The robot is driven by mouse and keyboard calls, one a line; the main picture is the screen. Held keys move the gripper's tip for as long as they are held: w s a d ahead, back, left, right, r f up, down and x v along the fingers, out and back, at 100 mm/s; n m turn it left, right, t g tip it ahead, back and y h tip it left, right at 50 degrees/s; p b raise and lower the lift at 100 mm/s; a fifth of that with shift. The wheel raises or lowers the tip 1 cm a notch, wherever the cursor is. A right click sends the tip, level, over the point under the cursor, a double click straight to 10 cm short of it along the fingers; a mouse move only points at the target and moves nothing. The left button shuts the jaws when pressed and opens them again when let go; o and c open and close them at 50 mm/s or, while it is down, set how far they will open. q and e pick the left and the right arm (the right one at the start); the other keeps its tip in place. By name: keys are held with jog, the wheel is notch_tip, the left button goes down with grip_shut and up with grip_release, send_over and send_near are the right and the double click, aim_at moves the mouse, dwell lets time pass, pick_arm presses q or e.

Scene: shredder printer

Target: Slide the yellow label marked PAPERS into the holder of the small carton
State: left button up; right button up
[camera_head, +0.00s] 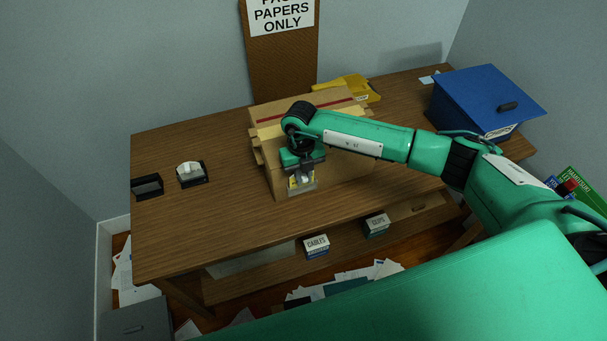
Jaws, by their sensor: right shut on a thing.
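The small brown carton (350,160) stands on the wooden table, partly hidden by my right arm. My right gripper (301,181) is at the carton's front left face, pointing down. It is shut on the yellow label (293,183), of which only a small part shows between the fingers. A pale holder (303,189) shows on the carton's face right at the fingertips. I cannot tell whether the label is inside the holder, and its lettering is not readable. My left gripper is not in view.
Two small black holders (147,187) (192,173) stand on the table (220,225) at the left. A yellow tray (350,88) is behind the carton, and a blue box (480,100) is at the right. Boxes marked CABLES (316,246) and another (377,224) sit on the lower shelf.

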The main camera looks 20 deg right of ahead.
jog(key=shift+f+b, duration=0.4)
jog(key=shift+f, duration=0.2)
jog(key=o, duration=0.9)
